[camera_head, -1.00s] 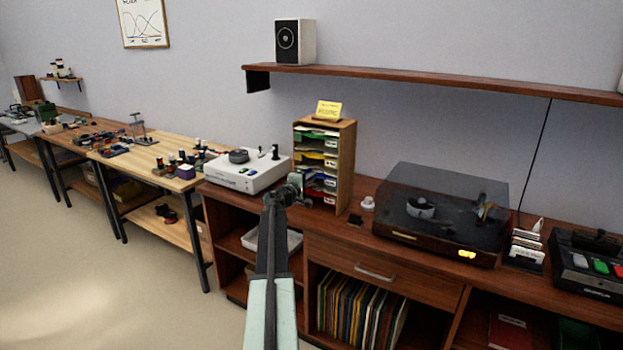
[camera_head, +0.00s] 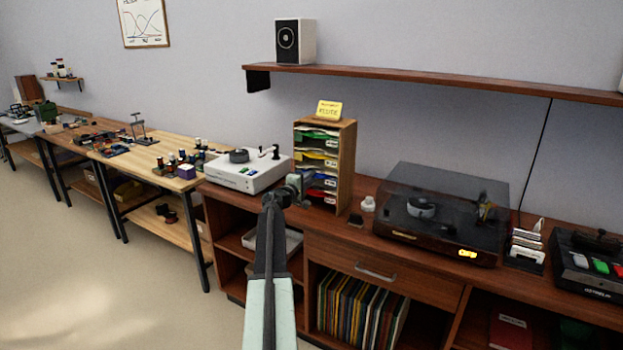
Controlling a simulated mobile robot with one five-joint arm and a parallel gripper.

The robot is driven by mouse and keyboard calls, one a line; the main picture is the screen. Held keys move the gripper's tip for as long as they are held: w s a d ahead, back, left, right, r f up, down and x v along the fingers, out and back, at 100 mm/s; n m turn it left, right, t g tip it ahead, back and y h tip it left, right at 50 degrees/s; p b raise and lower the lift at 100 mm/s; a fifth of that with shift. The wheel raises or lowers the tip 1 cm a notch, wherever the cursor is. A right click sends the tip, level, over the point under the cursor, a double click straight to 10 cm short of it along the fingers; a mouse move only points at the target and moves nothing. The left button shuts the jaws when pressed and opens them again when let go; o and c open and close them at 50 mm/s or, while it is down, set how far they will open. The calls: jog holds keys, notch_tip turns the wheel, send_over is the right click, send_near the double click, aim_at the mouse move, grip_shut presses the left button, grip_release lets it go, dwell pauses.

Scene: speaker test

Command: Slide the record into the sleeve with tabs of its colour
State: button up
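My gripper (camera_head: 293,187) is at the end of my raised arm, in front of the wooden rack on the counter. The arm hides part of it, and its fingers are too small to read. I cannot make out a record in it. The rack (camera_head: 346,165) holds several stacked sleeves with coloured tabs: a green one (camera_head: 318,133) near the top, a yellow one (camera_head: 316,154) below it, and blue and red ones (camera_head: 316,190) lower down. White labels show at their right ends. A yellow sign (camera_head: 328,110) stands on top of the rack.
A white turntable-like device (camera_head: 248,172) stands left of the rack. A dark record player (camera_head: 440,215) with a smoky lid stands to the right. A small white object (camera_head: 368,204) lies between. Upright records (camera_head: 360,310) fill a shelf below. A long shelf (camera_head: 430,80) hangs above.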

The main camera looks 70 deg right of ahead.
jog(key=v, duration=0.5)
jog(key=shift+w+a, duration=0.1)
jog(key=shift+a, duration=0.3)
